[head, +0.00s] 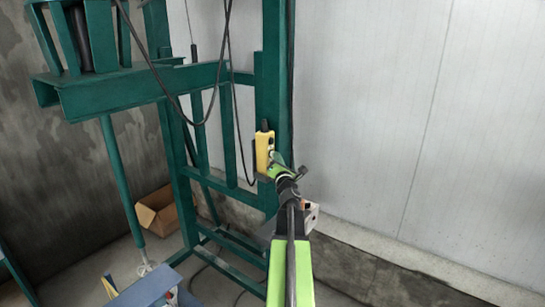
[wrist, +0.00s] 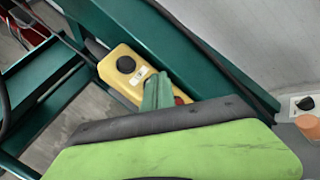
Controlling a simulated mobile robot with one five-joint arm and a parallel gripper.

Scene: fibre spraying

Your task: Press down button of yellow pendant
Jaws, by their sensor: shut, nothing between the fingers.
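The yellow pendant (head: 263,150) hangs against a dark green upright post in the head view. In the wrist view the pendant (wrist: 118,83) lies tilted, with a round black button (wrist: 125,64) in plain sight, a small white label below it and a bit of red (wrist: 178,101) near its lower end. My gripper (wrist: 158,90) is shut and empty. Its green tip overlaps the pendant's face between the label and the red part, hiding that area; I cannot tell whether it touches. In the head view my gripper (head: 278,160) is just right of the pendant's lower part.
The green steel frame (head: 273,80) stands around and behind the pendant, with black cables hanging left of it. A pale panelled wall (head: 380,110) is on the right. A cardboard box (head: 165,210) sits on the floor. A white switch box (wrist: 300,105) is at the right.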

